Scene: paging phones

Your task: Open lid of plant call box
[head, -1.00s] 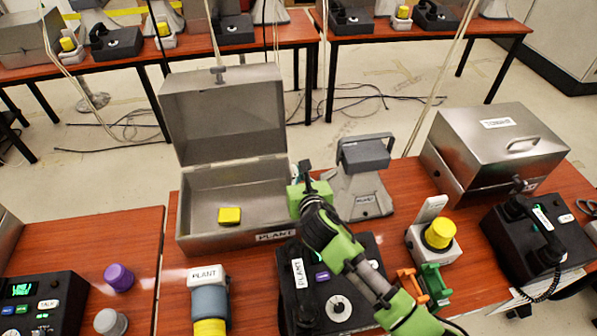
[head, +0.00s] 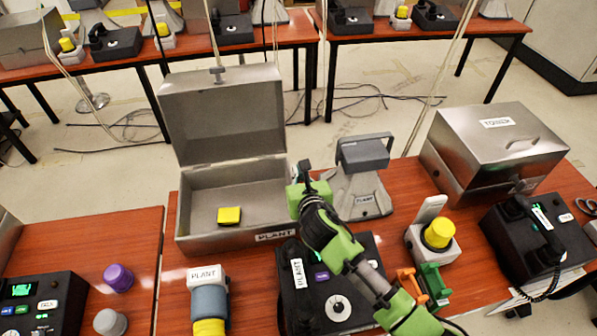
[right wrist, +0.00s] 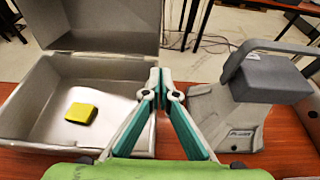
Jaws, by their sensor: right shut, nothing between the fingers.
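The plant call box (head: 197,217) is a grey metal box on the wooden table, with a PLANT label on its front. Its lid (head: 223,112) stands up, open, tilted back from the rear hinge. A yellow block (head: 229,216) lies inside on the floor of the box. My left gripper is not in view.
A grey plant speaker or cradle (head: 362,190) stands right of the gripper. A black phone (head: 353,248) lies beneath my right arm. A closed metal box (head: 495,150) is at the right. Yellow-capped call unit (head: 436,240) stands between. Other desks (head: 120,65) are behind.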

